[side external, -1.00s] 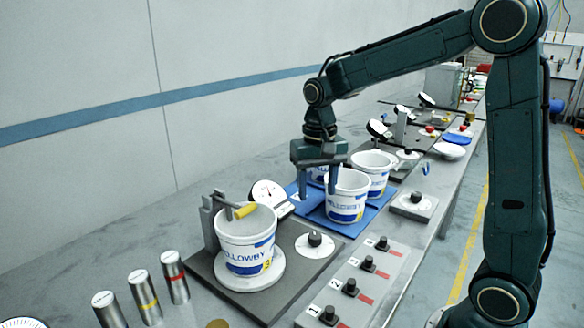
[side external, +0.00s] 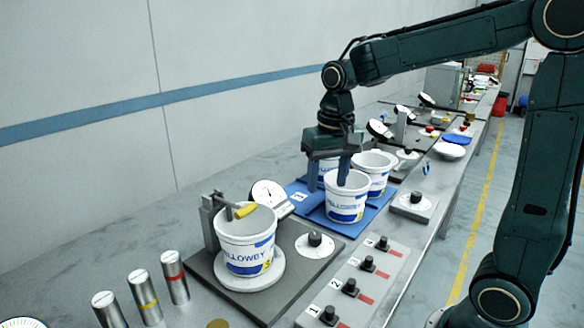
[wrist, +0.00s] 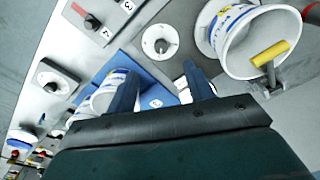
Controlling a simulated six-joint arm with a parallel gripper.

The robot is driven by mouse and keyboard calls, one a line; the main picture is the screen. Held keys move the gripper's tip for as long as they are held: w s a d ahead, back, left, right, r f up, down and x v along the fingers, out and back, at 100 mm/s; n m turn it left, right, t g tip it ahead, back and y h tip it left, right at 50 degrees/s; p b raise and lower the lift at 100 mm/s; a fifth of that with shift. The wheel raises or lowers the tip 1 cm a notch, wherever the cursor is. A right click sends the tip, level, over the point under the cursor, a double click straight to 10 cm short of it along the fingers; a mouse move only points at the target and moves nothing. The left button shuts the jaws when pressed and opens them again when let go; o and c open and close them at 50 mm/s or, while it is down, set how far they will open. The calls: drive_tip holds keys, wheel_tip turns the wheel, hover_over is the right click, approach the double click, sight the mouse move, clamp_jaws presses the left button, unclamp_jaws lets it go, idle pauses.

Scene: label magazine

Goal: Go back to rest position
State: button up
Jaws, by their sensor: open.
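My gripper (side external: 328,175) is open above the group of white and blue buckets, with its fingers hanging down and apart. One finger overlaps the front bucket (side external: 346,206) in the side view; I cannot tell whether it touches. Another bucket (side external: 379,180) stands behind to the right, and a third bucket (side external: 326,167) is partly hidden by the gripper. In the wrist view the open fingers (wrist: 160,88) show nothing held between them.
A bucket (side external: 246,247) stands on a round plate under a yellow-handled arm (side external: 245,211). Dial gauges (side external: 268,194), knob panels (side external: 352,285) and metal cylinders (side external: 174,277) crowd the bench. The buckets stand on a blue mat (side external: 312,208). Free air lies above the bench.

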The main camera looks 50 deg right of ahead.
drive_tip(key=s+a+r+n+t, duration=0.1)
drive_tip(key=s+a+n+t, duration=0.1)
drive_tip(key=s, duration=0.6)
drive_tip(key=s+a+r+n+t, duration=0.1)
drive_tip(key=s+a+n+t, duration=0.1)
drive_tip(key=s, duration=0.6)
drive_tip(key=shift+s+n+t, duration=0.2)
drive_tip(key=shift+n+t, duration=0.1)
drive_tip(key=shift+n, duration=0.5)
drive_tip(key=shift+w+a+r, duration=0.1)
drive_tip(key=w+d+f+n+g, duration=0.2)
drive_tip(key=w+n, duration=0.3)
drive_tip(key=w, duration=0.4)
drive_tip(key=w+d+f+n+g, duration=0.2)
drive_tip(key=w+n, duration=0.4)
drive_tip(key=w, duration=0.4)
drive_tip(key=shift+w+d+g, duration=0.25)
drive_tip(key=shift+d+g, duration=0.45)
drive_tip(key=shift+g, duration=0.1)
drive_tip(key=shift+f, duration=0.2)
